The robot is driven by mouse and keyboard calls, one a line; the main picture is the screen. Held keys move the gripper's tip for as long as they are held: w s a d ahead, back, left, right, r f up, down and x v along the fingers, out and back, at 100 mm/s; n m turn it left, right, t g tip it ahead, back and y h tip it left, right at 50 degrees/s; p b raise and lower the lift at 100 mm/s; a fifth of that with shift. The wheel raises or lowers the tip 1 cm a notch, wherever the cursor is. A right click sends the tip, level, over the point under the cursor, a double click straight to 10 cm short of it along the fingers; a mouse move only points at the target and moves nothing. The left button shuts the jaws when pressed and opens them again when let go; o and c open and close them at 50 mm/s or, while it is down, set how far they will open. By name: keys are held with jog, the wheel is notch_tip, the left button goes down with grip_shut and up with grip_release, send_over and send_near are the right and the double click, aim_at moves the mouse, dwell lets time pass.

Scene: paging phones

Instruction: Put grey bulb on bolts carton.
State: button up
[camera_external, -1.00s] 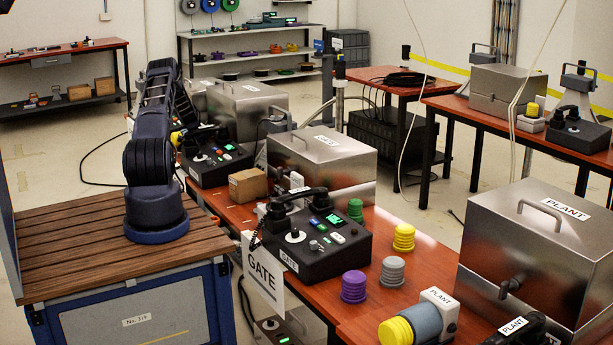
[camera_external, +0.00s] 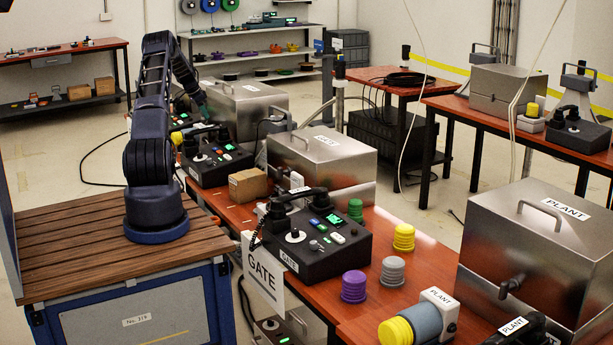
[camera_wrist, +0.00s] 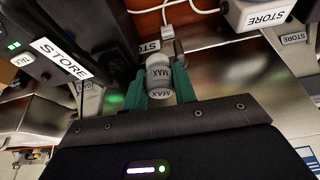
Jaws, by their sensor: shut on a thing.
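In the wrist view, my gripper (camera_wrist: 160,85) has its green fingers on either side of a pale grey rounded piece marked MAX, which I take for the grey bulb (camera_wrist: 158,72). The fingers are shut on it. In the external view, my gripper (camera_external: 204,108) is small and partly hidden, beside a steel case at the table's far end; the bulb cannot be made out there. A small brown carton (camera_external: 248,186), perhaps the bolts carton, sits on the red-brown table between two black phone consoles. Its lettering is too small to read.
The GATE console (camera_external: 313,235) stands nearer than the carton, and the far console (camera_external: 215,158) behind it. A steel case (camera_external: 325,165) is close on the carton's right. Green, yellow, grey and purple ribbed pieces stand on the near table. In the wrist view, a STORE console (camera_wrist: 60,55) is at left.

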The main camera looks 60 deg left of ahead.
jog(key=shift+r, duration=0.35)
jog(key=shift+w+d+r, duration=0.1)
jog(key=shift+d, duration=0.15)
jog(key=w+d+r+m, duration=0.1)
jog(key=d, duration=0.3)
jog(key=w+d+r+m+h, duration=0.1)
jog(key=d, duration=0.2)
jog(key=w+d+r+m, duration=0.1)
jog(key=d+r, duration=0.1)
jog(key=d, duration=0.2)
jog(key=shift+d+m, duration=0.3)
jog(key=shift+d, duration=0.05)
jog(key=d+r+m+g+h, duration=0.1)
jog(key=d+r+m+h, duration=0.2)
jog(key=d, duration=1.1)
notch_tip(320, 180, up, 3)
jog(key=m+g, duration=0.2)
jog(key=m, duration=0.6)
send_over(250, 175)
jog(key=a, duration=0.2)
notch_tip(250, 175, down, 20)
jog(key=shift+s+d, duration=0.1)
jog(key=shift+s, duration=0.05)
jog(key=shift+f, duration=0.15)
jog(key=o, duration=1)
jog(key=shift+c, duration=0.2)
